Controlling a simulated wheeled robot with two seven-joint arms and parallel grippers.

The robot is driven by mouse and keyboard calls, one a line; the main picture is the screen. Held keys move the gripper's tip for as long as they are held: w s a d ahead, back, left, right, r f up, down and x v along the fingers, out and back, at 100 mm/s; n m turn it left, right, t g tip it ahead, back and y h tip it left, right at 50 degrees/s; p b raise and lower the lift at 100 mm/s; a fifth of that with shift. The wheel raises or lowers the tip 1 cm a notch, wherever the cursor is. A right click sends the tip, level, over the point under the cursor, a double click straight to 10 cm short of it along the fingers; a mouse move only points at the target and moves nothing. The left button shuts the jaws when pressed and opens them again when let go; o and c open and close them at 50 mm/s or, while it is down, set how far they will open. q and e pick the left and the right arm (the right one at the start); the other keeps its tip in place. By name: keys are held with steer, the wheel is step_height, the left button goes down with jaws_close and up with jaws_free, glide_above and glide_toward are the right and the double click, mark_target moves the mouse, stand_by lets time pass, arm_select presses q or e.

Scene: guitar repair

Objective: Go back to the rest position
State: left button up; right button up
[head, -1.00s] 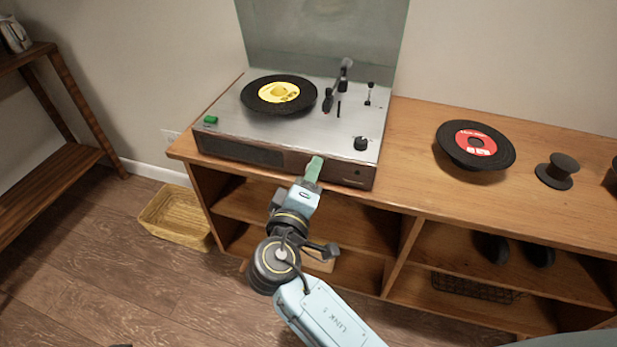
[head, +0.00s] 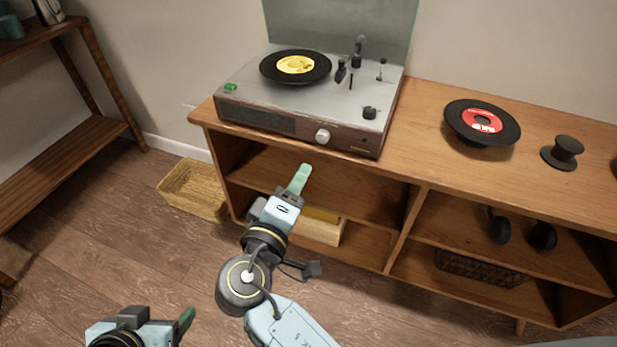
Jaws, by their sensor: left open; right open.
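A silver turntable (head: 240,103) with a wooden front sits on the cabinet top (head: 430,135). A black record with a yellow label (head: 296,66) lies on its platter. The front knob (head: 323,136) is in plain view. My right gripper (head: 300,178), with green fingers, is in front of the cabinet's open shelves, below the turntable and apart from it. It is open, seen nearly edge-on, and nothing shows in it. My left gripper (head: 186,322) is low at the bottom left over the floor, open, with no object seen in it.
A black record with a red label (head: 482,122) rests on a raised stand, beside a black spool-like piece (head: 563,152). Headphones (head: 500,228) and a dark basket (head: 478,267) are on the shelves. A wicker basket (head: 195,190) stands on the floor. A wooden shelf unit (head: 60,160) is at left.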

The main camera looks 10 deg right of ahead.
steer(key=shift+s+a, duration=0.25)
steer(key=shift+s, duration=0.05)
steer(key=shift+d, duration=0.1)
